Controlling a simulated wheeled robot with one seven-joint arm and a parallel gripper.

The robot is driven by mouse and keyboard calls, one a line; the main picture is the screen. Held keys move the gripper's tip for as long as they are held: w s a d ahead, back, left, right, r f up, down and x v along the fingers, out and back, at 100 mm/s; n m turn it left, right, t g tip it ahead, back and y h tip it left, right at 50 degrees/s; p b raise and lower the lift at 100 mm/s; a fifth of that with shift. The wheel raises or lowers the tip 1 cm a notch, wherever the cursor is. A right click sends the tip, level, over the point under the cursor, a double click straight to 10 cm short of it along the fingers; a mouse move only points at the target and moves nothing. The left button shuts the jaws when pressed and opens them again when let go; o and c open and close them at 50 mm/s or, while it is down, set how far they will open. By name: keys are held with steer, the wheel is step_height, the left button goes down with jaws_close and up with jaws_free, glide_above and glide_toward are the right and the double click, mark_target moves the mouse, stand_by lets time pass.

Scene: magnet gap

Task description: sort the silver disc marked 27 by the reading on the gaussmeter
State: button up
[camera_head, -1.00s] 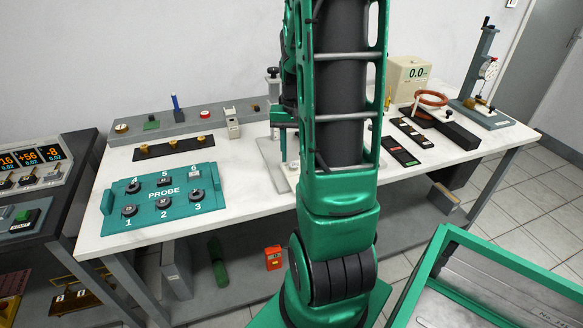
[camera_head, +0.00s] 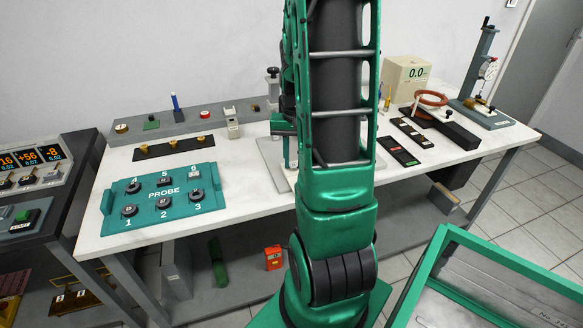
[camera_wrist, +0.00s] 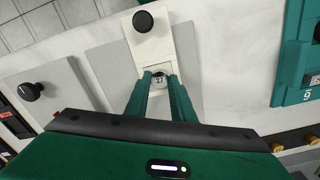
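The silver disc marked 27 (camera_wrist: 159,79) sits between my fingertips in the wrist view, with its number facing up. My gripper (camera_wrist: 160,84) has a finger against each side of it, at the front of a pale stand (camera_wrist: 176,50) with a black knob. In the head view my arm hides the disc and most of my gripper. Two dark strips with marked fields (camera_head: 398,151) lie right of my arm.
A teal PROBE tray (camera_head: 150,222) with several numbered places lies on the bench's left. A dark strip with brass knobs (camera_head: 173,147) lies behind it. A copper coil (camera_head: 432,97) and a gauge stand (camera_head: 484,75) stand at the right.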

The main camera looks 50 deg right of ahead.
steer(key=shift+w+r, duration=0.1)
steer(key=shift+r, duration=2.4)
